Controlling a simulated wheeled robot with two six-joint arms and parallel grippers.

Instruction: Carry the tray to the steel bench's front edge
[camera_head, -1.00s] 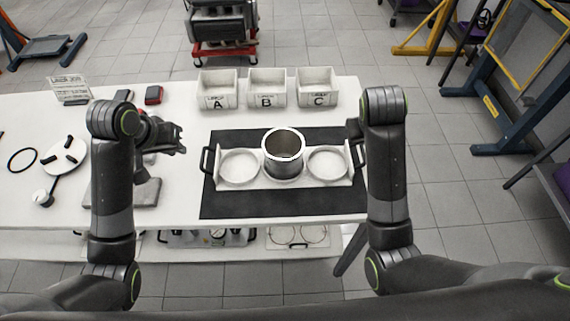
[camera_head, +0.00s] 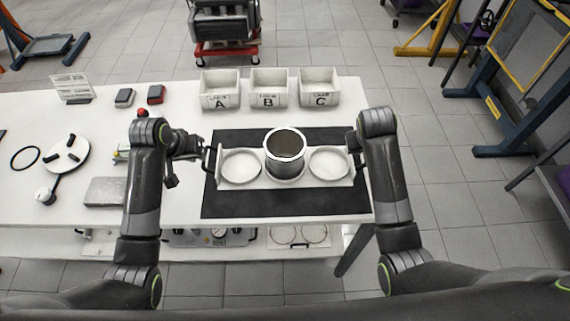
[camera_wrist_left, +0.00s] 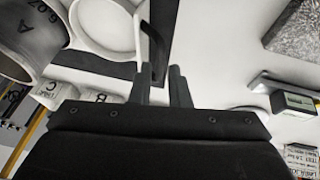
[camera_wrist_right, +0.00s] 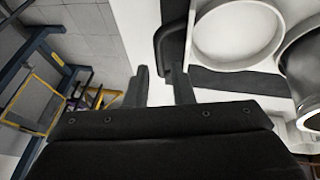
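The white tray (camera_head: 312,182) lies on a black mat (camera_head: 285,206) on the white-topped table. It has two round recesses in view, a metal cylinder (camera_head: 285,152) standing in its middle, and a dark handle at each end. My left gripper (camera_head: 203,150) is at the left handle (camera_head: 210,159). In the left wrist view, the handle (camera_wrist_left: 157,45) runs between its open fingers (camera_wrist_left: 160,75). My right gripper is mostly hidden behind its arm in the head view. In the right wrist view, its fingers (camera_wrist_right: 160,75) are open, with the right handle (camera_wrist_right: 170,40) just ahead, nearer the right finger.
Bins A (camera_head: 219,90), B (camera_head: 268,90) and C (camera_head: 318,88) stand behind the mat. A grey block (camera_head: 106,191) and a round white part with black knobs (camera_head: 66,155) lie left. An engine on a red stand (camera_head: 225,30) is beyond the table.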

